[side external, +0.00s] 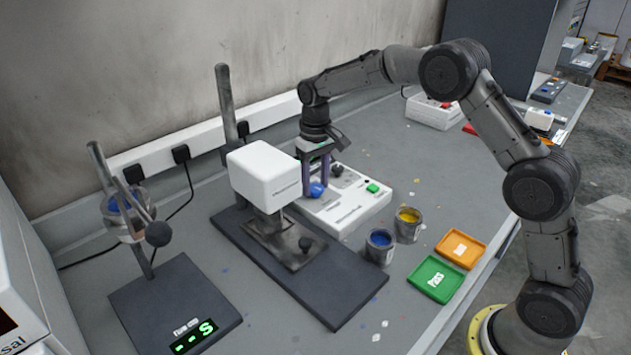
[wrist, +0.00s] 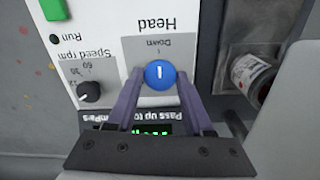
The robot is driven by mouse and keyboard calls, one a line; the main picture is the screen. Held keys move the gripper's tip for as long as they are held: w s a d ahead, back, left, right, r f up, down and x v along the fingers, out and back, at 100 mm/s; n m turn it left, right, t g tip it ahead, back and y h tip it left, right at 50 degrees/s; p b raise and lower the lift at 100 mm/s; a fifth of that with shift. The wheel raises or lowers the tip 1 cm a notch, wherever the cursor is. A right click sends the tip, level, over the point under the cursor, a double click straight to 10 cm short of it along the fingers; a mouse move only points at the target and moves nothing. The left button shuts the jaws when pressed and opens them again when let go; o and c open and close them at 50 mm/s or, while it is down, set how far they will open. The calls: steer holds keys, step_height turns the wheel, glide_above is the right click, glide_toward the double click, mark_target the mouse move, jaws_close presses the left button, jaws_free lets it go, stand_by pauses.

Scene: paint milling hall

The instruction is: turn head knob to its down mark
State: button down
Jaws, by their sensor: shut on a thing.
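The blue head knob (wrist: 160,74) sits on the white control panel under the upside-down words "Head" and "Down" in the wrist view. Its white line looks about vertical in the picture, in line with the Down label (wrist: 152,43). My gripper (wrist: 160,82) is shut on the knob, one purple finger on each side.
A black speed knob (wrist: 90,92) and a green button (wrist: 54,9) share the panel. The white machine head (side external: 262,172) stands close left of my gripper. Blue (side external: 380,247) and yellow (side external: 408,225) paint pots and green (side external: 436,279) and orange (side external: 461,249) trays stand in front.

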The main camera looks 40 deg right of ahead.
mark_target(316, 187)
steer(key=shift+c, duration=1.5)
jaws_free()
steer(key=shift+r, duration=0.1)
step_height(316, 187, up, 14)
